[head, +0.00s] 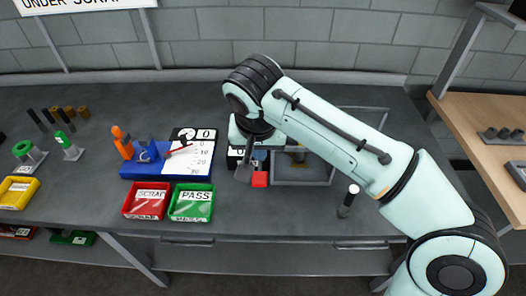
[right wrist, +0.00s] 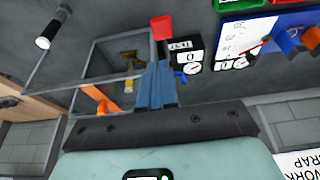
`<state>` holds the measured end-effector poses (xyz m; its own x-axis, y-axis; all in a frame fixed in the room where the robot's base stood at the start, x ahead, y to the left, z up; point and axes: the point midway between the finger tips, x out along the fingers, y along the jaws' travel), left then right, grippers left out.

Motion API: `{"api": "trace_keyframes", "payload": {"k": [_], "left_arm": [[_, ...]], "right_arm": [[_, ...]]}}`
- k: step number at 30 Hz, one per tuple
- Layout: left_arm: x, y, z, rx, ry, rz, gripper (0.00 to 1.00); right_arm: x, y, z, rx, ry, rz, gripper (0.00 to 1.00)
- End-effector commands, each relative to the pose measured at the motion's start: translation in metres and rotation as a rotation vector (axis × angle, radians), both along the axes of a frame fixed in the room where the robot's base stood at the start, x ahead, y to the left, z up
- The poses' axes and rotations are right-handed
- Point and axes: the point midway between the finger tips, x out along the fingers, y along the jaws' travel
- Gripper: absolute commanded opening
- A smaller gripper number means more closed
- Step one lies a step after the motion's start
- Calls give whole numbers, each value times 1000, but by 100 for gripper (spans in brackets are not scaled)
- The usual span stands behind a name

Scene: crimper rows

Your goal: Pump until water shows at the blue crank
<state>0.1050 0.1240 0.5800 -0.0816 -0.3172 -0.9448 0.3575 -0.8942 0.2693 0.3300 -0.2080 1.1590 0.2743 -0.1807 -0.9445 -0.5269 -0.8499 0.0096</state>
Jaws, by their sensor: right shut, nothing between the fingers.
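A test box (right wrist: 195,42) with a dial and a "0" stands in the right wrist view. A small blue part (right wrist: 180,77), perhaps the blue crank, is at its edge. I can make out no water there. An orange bar (right wrist: 100,99), perhaps a pump lever, lies beside a grey frame (right wrist: 82,75). My right gripper (head: 243,175) is shut and empty, above the bench by the test box. In the right wrist view its fingers (right wrist: 155,72) hang between the box and the frame. In the head view my arm hides much of the box. My left gripper is out of view.
A red block (head: 260,180) sits by the test box. Left of it are a blue board (head: 140,168) with a scale, and red (head: 147,215) and green (head: 191,217) bins. A dark cylinder with a white top (head: 348,201) stands to the right. The bench front there is clear.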

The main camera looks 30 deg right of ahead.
Motion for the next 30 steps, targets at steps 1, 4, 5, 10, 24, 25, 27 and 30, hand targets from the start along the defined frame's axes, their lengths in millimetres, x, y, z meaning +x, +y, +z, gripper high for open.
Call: {"api": "trace_keyframes", "payload": {"k": [1, 4, 5, 10, 24, 25, 27, 30], "left_arm": [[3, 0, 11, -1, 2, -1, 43], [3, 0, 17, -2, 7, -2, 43], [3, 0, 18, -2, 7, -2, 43], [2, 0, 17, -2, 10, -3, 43], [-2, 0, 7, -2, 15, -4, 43], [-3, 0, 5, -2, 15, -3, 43], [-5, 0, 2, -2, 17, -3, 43], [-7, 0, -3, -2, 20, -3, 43]], "right_arm": [[5, -1, 11, 12, 10, -1, 0], [8, -2, 15, 27, 28, 4, 0], [9, -2, 16, 30, 31, 5, 0], [9, -3, 15, 35, 37, 5, 0], [14, -7, -15, 33, 41, 3, 0], [16, -8, -21, 32, 40, 4, 0], [20, -10, -36, 32, 41, 4, 0], [25, -14, -57, 32, 42, 3, 0]]}}
